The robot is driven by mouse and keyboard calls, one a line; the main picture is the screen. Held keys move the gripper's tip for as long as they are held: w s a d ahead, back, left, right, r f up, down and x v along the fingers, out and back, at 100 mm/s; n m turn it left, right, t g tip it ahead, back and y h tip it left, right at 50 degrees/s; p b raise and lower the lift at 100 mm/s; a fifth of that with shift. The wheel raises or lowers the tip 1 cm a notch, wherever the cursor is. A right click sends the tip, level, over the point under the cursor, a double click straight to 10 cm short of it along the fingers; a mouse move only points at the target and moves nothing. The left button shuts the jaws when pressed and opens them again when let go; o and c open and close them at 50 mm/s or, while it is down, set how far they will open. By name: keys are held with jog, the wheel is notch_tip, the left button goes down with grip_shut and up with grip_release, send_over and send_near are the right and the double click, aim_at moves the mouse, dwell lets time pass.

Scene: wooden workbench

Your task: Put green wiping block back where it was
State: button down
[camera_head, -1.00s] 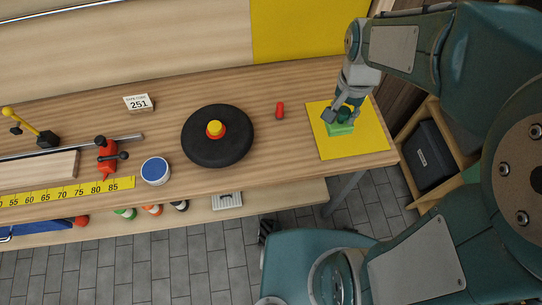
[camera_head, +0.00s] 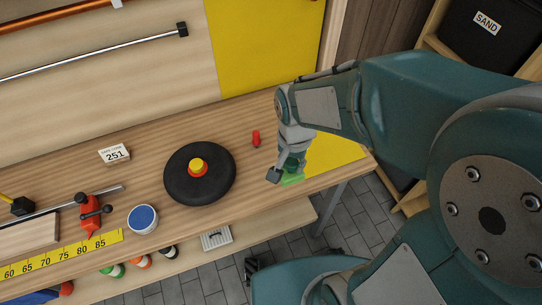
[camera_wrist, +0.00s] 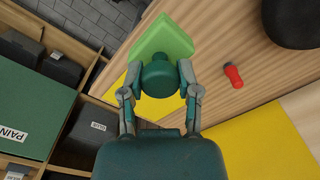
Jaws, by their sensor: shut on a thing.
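The green wiping block (camera_wrist: 168,38) has a flat light-green body and a dark-green round knob (camera_wrist: 157,77). My gripper (camera_wrist: 158,82) is shut on the knob, with one finger on each side. In the head view the block (camera_head: 292,180) shows at the left front part of the yellow mat (camera_head: 335,153), mostly hidden under my gripper (camera_head: 286,176). I cannot tell whether it touches the surface or hangs just above it. The mat lies at the bench's right end, partly covered by my arm.
A red peg-like piece (camera_head: 256,138) and a black disc (camera_head: 199,174) with a red-yellow knob stand left of the block. A blue-topped tub (camera_head: 142,219), red clamp (camera_head: 91,214) and yellow ruler (camera_head: 95,247) are farther left. The bench's front edge is close to the block.

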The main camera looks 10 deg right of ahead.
jog(key=w+a+f, duration=0.1)
jog(key=f, duration=0.1)
jog(key=w+a+f, duration=0.1)
jog(key=w+f, duration=0.1)
jog(key=w+a+f, duration=0.2)
jog(key=shift+f, duration=0.2)
jog(key=shift+w+f, duration=0.2)
jog(key=shift+f, duration=1.5)
jog(key=shift+c, duration=1.6)
grip_release()
jog(key=shift+f, duration=0.1)
notch_tip(320, 180, up, 12)
jog(key=r, duration=0.1)
jog(key=s+d+r+n+t, duration=0.5)
jog(key=s+d+r, duration=0.5)
jog(key=s+r, duration=0.1)
jog(key=shift+s+d+r+n+t, duration=0.3)
jog(key=shift+s+d+n, duration=0.1)
jog(key=shift+s, duration=0.45)
